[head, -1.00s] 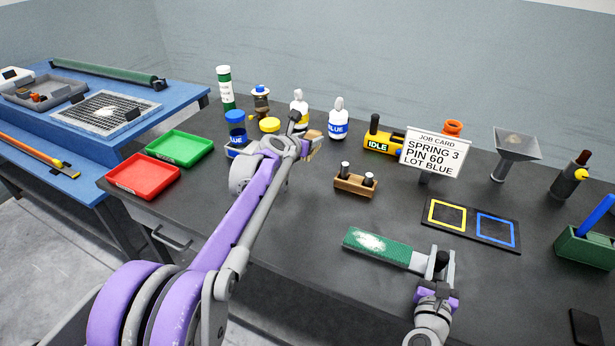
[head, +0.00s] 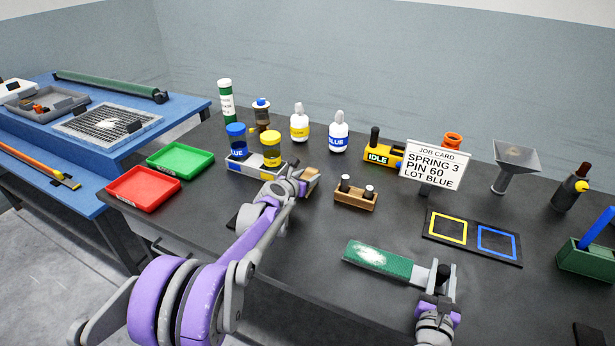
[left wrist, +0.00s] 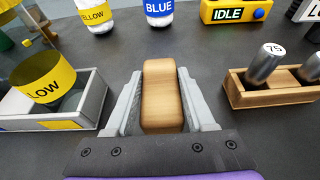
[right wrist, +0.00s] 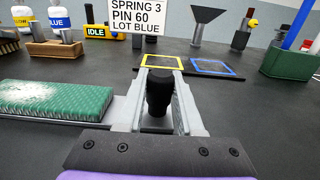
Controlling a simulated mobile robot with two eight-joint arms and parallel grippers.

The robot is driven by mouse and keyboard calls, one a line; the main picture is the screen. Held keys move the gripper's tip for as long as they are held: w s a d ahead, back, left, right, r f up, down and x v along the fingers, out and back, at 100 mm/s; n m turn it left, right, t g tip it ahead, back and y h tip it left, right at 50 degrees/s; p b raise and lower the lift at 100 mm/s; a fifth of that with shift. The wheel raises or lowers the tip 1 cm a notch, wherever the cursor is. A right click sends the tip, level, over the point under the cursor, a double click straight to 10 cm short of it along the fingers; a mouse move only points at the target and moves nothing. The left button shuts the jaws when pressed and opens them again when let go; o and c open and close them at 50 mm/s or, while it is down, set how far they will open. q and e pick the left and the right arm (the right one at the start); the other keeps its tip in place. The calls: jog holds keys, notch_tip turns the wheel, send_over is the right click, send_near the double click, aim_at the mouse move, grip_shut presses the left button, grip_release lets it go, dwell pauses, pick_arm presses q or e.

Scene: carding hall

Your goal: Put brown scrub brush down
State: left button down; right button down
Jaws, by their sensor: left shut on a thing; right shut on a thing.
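The brown scrub brush (head: 312,184) shows as a light-brown wooden block between the jaws of my left gripper (head: 302,184). In the left wrist view the brush (left wrist: 160,88) points away from me, with a finger on each side. It is over the dark table, between the blue-and-yellow jar holder and the small wooden block of pins. I cannot tell whether its underside touches the table; its bristles are hidden. My right gripper (head: 440,280) is shut on the black knob (right wrist: 159,90) of a green-faced hand card (head: 378,258), at the table's front.
The grey jar holder (head: 240,167) stands left of the brush, the wooden pin block (head: 355,196) right of it. Dropper bottles (head: 338,137) stand behind. Red (head: 143,189) and green (head: 181,160) trays are far left. A job card (head: 436,165) and framed mat (head: 470,251) are right.

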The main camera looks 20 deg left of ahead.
pick_arm(q)
jog(key=shift+f, duration=0.1)
jog(key=shift+c, duration=1.3)
grip_release()
jog(key=shift+s+r, duration=0.1)
jog(key=shift+r, duration=0.1)
jog(key=v, duration=1.1)
jog(key=shift+s, duration=0.4)
jog(key=shift+o, duration=0.3)
